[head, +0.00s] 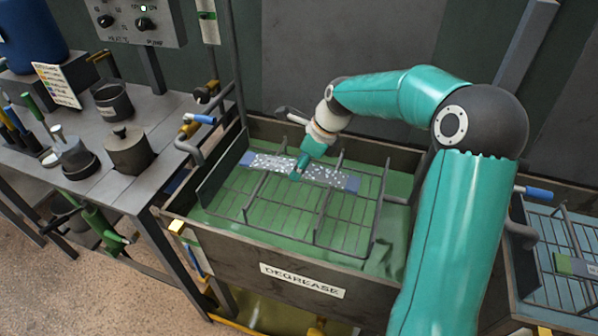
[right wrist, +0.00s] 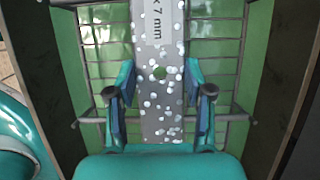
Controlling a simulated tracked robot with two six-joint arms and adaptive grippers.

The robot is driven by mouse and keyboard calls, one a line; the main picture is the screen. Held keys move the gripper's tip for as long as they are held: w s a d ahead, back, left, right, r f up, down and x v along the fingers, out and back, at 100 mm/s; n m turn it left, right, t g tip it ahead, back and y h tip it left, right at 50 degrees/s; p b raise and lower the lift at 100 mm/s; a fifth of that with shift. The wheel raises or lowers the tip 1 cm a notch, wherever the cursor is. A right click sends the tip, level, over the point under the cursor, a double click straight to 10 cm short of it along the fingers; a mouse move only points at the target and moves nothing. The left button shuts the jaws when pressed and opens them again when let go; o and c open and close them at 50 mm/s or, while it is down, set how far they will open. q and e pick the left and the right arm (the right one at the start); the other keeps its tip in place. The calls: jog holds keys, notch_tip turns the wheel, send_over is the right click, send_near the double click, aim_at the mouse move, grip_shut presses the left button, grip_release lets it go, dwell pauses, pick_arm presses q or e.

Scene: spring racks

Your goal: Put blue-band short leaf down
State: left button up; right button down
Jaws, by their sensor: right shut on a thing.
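The blue-band short leaf (head: 268,163) is a flat grey strip with white specks and a blue band at each end. In the head view it lies level across the wire rack (head: 269,208) in the degrease tank. My right gripper (head: 299,174) is at the middle of the leaf, its fingers reaching down to it. In the right wrist view the leaf (right wrist: 153,50) runs between the two fingers of the gripper (right wrist: 160,112), with "x 7 mm" printed on it. Whether the leaf touches the rack bars is hard to tell. My left gripper is not in view.
The tank (head: 230,256) is labelled DEGREASE and holds green liquid, with upright dividers on the rack. A grey bench (head: 90,170) with pots stands at left. A second tank with blue liquid (head: 549,225) is at right, with a green-banded leaf (head: 565,265).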

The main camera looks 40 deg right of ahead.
notch_tip(320, 180, down, 2)
jog(key=shift+w+f, duration=0.1)
jog(key=shift+f, duration=0.35)
jog(key=shift+c, duration=2.2)
grip_release()
jog(key=shift+r, duration=0.45)
jog(key=v, duration=1.2)
jog(key=shift+f, duration=0.15)
